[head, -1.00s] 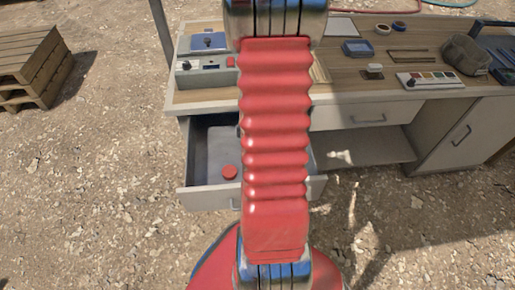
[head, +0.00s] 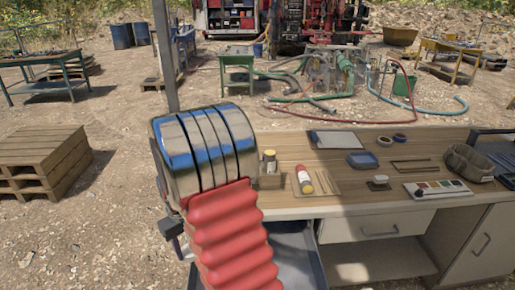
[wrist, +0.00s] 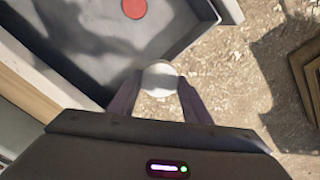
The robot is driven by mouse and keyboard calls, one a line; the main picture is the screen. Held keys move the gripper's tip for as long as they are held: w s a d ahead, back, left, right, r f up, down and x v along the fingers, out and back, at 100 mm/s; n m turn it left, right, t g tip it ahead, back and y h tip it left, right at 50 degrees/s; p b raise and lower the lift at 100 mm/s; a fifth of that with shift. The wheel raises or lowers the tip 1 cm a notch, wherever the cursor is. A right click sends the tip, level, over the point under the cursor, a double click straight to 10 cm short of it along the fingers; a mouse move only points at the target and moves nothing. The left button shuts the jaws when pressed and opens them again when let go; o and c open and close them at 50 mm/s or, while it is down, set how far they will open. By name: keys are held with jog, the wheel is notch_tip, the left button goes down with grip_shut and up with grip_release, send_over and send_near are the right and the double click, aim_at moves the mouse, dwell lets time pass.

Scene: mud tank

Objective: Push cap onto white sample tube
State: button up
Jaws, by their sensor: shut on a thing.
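In the wrist view my gripper (wrist: 160,84) is shut on a white round thing (wrist: 160,74), seen end-on between the two fingers. I cannot tell whether it is the sample tube or its cap. It is held beside the wall of an open grey drawer (wrist: 185,38). A red round disc (wrist: 134,8) lies in that drawer. In the head view my gripper is not visible, as my red-sleeved arm fills the middle. On the bench lies a white cylinder with a red end (head: 304,181). A bottle with a yellow top (head: 269,160) stands in a small holder.
The bench (head: 350,205) carries a blue dish (head: 362,159), tape rings, a colour strip (head: 438,189) and a grey pouch (head: 470,163). The open drawer (head: 300,245) juts out below. Wooden pallets (head: 45,160) stand left. Gravel ground is free in front.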

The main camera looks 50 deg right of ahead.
jog(key=w+a+r+n, duration=0.1)
jog(key=w+a+r, duration=0.2)
jog(key=a, duration=0.6)
jog(key=w+a+r, duration=0.3)
jog(key=w+a, duration=0.3)
jog(key=a, duration=0.3)
jog(key=shift+a+n, duration=0.2)
jog(key=shift+n, duration=0.2)
jog(key=shift+r, duration=0.1)
